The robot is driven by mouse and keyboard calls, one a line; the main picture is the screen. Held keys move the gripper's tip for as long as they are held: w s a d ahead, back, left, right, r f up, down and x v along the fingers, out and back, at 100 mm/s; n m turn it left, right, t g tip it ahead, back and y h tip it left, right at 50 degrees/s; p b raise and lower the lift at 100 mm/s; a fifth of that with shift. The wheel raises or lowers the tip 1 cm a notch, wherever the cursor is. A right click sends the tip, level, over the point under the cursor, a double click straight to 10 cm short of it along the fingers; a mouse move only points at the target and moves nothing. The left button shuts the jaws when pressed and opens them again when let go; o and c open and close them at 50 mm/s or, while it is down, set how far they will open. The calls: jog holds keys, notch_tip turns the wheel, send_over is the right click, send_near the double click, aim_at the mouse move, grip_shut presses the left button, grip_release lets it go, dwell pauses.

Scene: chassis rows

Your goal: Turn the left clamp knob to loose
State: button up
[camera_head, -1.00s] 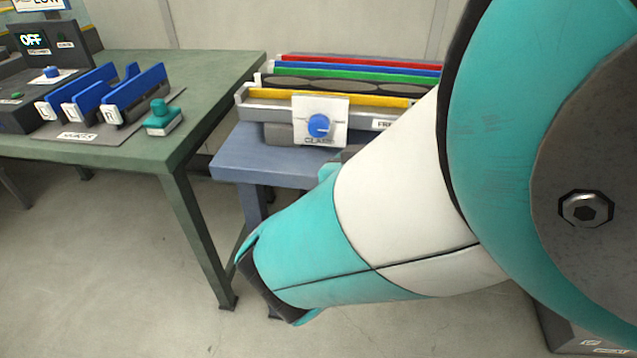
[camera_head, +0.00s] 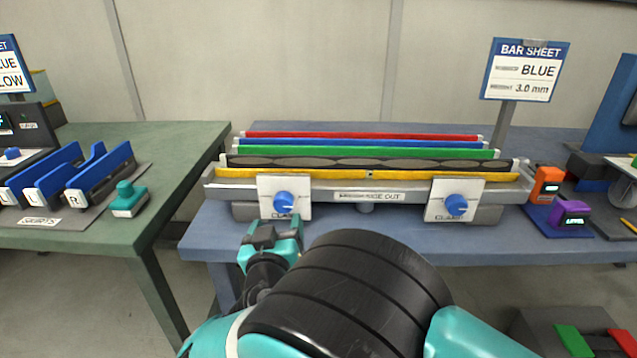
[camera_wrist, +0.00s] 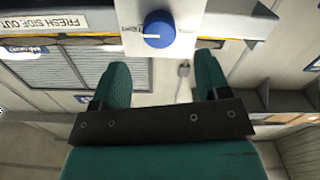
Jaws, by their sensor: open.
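The left clamp knob (camera_head: 284,202) is a round blue knob with a white pointer on a white plate (camera_head: 298,187) labelled CLAMP, at the left of the bar fixture's front. In the wrist view the blue knob (camera_wrist: 158,29) shows near the top centre, beyond and roughly between my fingertips. My gripper (camera_head: 272,232) is just below and in front of the left plate in the head view. In the wrist view my gripper (camera_wrist: 157,75) has its two green fingers apart with nothing between them. A gap remains between the fingers and the knob.
The right clamp knob (camera_head: 456,204) is on a second plate. Red, blue, green and yellow bars lie along the fixture. A bar sheet sign (camera_head: 525,70) stands behind it. Orange (camera_head: 546,184) and purple (camera_head: 570,215) devices sit right. A green table (camera_head: 190,150) stands left.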

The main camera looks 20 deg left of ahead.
aim_at(282, 206)
jog(key=x, duration=0.6)
jog(key=shift+w, duration=0.25)
jog(key=shift+c, duration=0.4)
jog(key=c, duration=0.8)
jog(key=shift+c, duration=0.2)
